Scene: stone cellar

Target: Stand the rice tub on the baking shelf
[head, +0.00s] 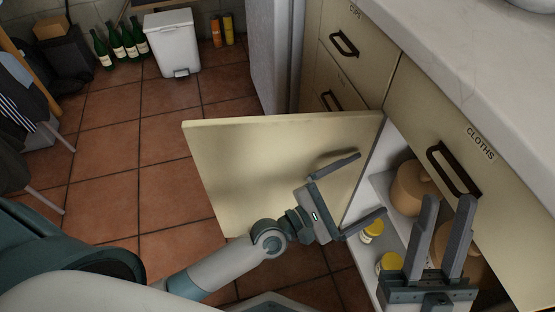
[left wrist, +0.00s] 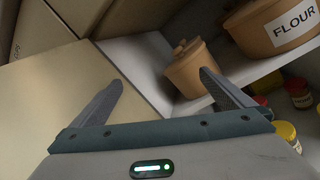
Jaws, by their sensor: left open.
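A small brown lidded tub (head: 412,188) stands on the upper shelf (head: 382,187) inside the open cabinet; no label shows on it. It is also in the left wrist view (left wrist: 187,72), just beyond the finger tips. A larger brown tub (left wrist: 272,28) labelled FLOUR stands to its right there. No label reading rice or baking is visible. My left gripper (head: 370,183) is open and empty, in front of the cabinet opening beside the small tub. My right gripper (head: 449,200) has its fingers apart, nothing visible between them, in front of a partly hidden brown tub (head: 473,261).
The cabinet door (head: 265,160) stands open, behind my left arm. Yellow-lidded jars (head: 372,231) stand on the lower level. A CLOTHS drawer (head: 455,150) and the worktop (head: 470,70) are above the opening.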

